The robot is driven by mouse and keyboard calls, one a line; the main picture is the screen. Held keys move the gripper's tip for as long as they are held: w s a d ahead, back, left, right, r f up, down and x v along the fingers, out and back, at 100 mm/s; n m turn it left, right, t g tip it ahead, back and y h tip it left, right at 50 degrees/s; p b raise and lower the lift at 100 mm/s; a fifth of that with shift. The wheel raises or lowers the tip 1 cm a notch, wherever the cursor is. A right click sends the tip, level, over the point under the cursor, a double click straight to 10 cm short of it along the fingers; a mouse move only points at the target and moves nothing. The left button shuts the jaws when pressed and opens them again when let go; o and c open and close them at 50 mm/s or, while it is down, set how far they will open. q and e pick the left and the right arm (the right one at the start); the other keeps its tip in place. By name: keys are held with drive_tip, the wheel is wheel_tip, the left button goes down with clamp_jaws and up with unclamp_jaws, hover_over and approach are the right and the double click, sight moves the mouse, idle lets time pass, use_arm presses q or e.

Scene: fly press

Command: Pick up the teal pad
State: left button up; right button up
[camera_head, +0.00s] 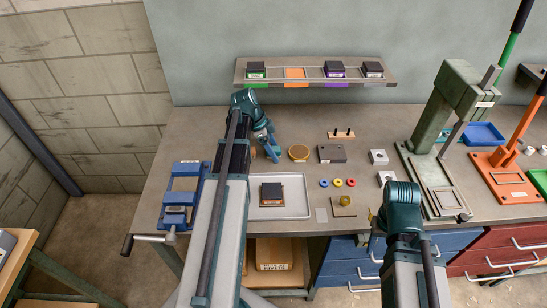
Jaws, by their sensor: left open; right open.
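I cannot make out a teal pad for certain in the head view; it may be hidden or too small to tell. My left gripper (272,150) reaches over the bench with blue fingers pointing down, open and empty, left of a round tan disc (299,153). My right gripper (376,222) is at the bench's front edge, mostly hidden by its own dark teal wrist. It holds nothing that I can see.
A pale tray (298,208) holds a dark block with an orange base (271,192). A blue vise (182,190) stands left, a green press (445,120) and orange press (510,165) right. A wall shelf (315,81) bears several dark blocks. Small rings and blocks lie mid-bench.

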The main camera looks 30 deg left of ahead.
sight(278, 148)
use_arm(q)
clamp_jaws()
idle(0.4)
drive_tip(key=shift+r+p, duration=0.5)
drive_tip(key=shift+p, duration=0.15)
wheel_tip(278, 148, up, 3)
drive_tip(key=p, duration=0.3)
drive_tip(key=s+d, duration=0.3)
drive_tip(key=d, duration=0.1)
drive_tip(key=s+d, duration=0.2)
drive_tip(key=d, duration=0.3)
drive_tip(key=s+d+r+p, duration=0.1)
drive_tip(key=s+d, duration=0.2)
drive_tip(key=d, duration=0.1)
drive_tip(key=shift+s+d, duration=0.25)
drive_tip(key=shift+s, duration=0.1)
